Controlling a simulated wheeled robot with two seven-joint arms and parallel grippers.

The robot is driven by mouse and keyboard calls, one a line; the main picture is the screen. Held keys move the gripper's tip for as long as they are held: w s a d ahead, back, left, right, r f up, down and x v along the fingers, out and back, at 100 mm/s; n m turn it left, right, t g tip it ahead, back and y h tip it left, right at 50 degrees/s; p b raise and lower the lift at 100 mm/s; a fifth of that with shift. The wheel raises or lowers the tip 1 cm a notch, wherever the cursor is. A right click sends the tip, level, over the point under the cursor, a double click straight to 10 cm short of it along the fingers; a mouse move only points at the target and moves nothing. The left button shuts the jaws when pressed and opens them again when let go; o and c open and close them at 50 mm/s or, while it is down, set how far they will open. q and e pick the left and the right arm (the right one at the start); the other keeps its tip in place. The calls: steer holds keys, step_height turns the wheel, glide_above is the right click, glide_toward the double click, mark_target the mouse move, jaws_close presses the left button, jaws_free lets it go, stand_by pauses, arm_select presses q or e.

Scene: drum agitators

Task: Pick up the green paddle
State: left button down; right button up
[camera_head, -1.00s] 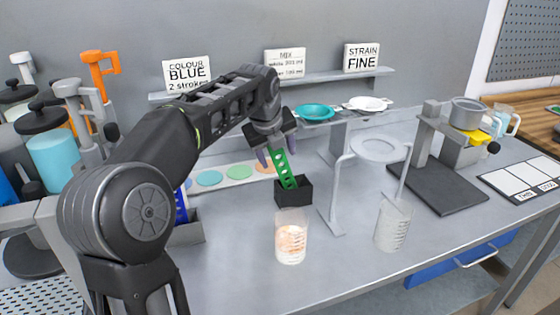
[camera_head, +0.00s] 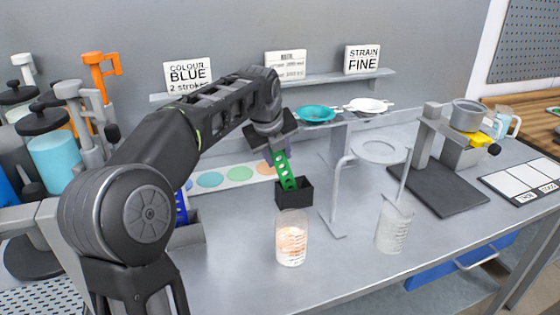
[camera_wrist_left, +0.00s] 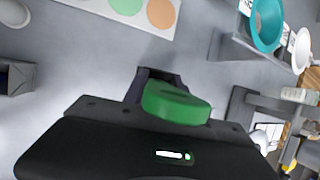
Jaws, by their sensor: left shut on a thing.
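The green paddle (camera_head: 284,172) stands in the small black holder (camera_head: 294,194), with its perforated part above the rim and its lower end hidden inside. My left gripper (camera_head: 277,150) is shut on the upper part of the paddle, pointing down from above. In the left wrist view the paddle's green end (camera_wrist_left: 178,104) shows between the jaws, with the dark holder (camera_wrist_left: 158,76) partly visible behind it. The right gripper is in neither current view.
A beaker (camera_head: 291,238) with pale orange contents stands in front of the holder. A grey ring stand (camera_head: 335,190) and another beaker (camera_head: 394,228) are to the right. A colour-dot strip (camera_head: 236,175) lies behind. Signs stand on the back shelf.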

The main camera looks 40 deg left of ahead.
arm_select(q)
step_height(320, 180, up, 10)
steer(key=shift+r+p, duration=0.1)
steer(key=shift+p, duration=0.75)
